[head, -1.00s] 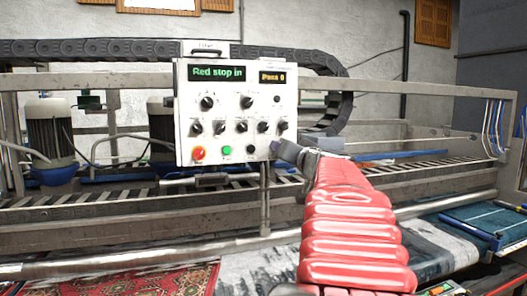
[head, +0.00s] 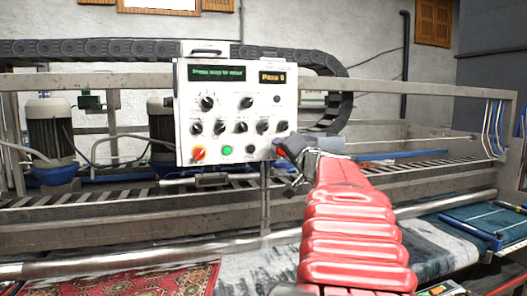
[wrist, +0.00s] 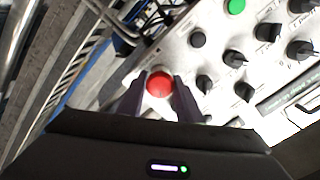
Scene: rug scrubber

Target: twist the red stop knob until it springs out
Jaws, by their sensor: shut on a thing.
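The red stop knob (wrist: 160,83) is round and sits near the corner of the white control panel, between the two dark fingers in the wrist view. My gripper (wrist: 158,90) is shut on it, one finger on each side. In the head view my gripper (head: 285,151) is at the panel's lower right edge, and only a little red of the knob (head: 280,152) shows beside the fingers. The left display (head: 215,73) on the panel carries small green text starting with "Press", and the right display (head: 272,77) reads "Pass 0".
Several black knobs sit above. Metal rails (head: 420,165) run behind my arm. A patterned red rug (head: 150,285) lies in front.

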